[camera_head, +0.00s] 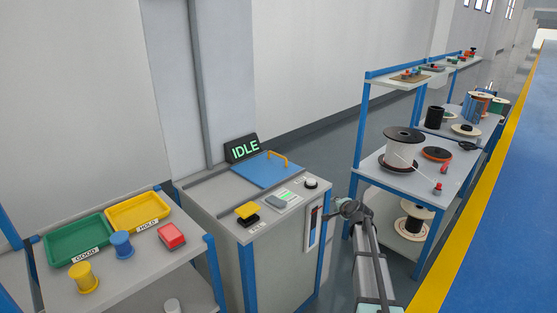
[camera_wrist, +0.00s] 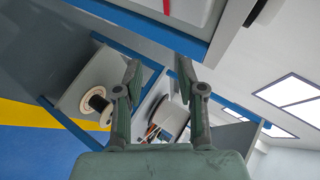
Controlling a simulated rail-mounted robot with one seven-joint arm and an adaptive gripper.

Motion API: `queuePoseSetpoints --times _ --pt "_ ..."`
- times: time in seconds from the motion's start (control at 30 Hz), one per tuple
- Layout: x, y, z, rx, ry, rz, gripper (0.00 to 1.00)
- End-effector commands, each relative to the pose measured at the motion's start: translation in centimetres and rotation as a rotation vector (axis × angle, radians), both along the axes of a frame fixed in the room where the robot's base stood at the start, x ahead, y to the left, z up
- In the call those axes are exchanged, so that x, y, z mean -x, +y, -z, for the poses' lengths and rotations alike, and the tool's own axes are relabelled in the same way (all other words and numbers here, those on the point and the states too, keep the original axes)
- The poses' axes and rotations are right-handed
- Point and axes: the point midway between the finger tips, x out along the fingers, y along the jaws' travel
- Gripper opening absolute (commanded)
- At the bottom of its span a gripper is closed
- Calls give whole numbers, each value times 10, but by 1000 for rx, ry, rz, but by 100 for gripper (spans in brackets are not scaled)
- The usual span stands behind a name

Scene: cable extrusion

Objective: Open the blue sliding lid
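The blue sliding lid (camera_head: 263,170) lies flat on top of the grey machine cabinet in the head view. It has an orange-yellow bar handle (camera_head: 284,158) at its far right edge. It appears to cover the top there, and what is under it is hidden. My gripper (camera_head: 341,207) is beside the cabinet's right side, apart from and lower right of the lid. In the wrist view my gripper (camera_wrist: 158,75) has its two fingers spread with nothing between them. I cannot make out the lid in the wrist view.
A display reading IDLE (camera_head: 244,148) stands behind the lid. A yellow block (camera_head: 247,210), a small panel (camera_head: 284,200) and a dark-based knob (camera_head: 311,184) are on the cabinet. A shelf rack (camera_head: 375,181) with spools is on the right; a table with trays (camera_head: 75,239) is left.

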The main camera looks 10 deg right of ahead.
Motion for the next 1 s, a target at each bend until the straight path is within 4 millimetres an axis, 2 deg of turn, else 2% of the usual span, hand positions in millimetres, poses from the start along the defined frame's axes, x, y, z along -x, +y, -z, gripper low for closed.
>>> queuePoseSetpoints --times 0.03,0.07,0.1,0.13,0.2,0.3,0.4,0.53,0.77,1.0 --pt "-24 -10 -31 -46 -57 33 39" --pt "-37 -11 -50 -87 -90 50 39" --pt "-54 -8 -74 -157 -131 70 39" --pt "-67 1 -90 -220 -155 78 39" --pt "-89 29 -111 -365 -178 80 39" --pt "-111 73 -125 -543 -177 68 39" --pt "-126 111 -131 -681 -161 53 39" --pt "-135 141 -134 -789 -142 40 39" --pt "-146 151 -132 -813 -136 37 39" --pt "-179 160 -124 -811 -135 37 39"
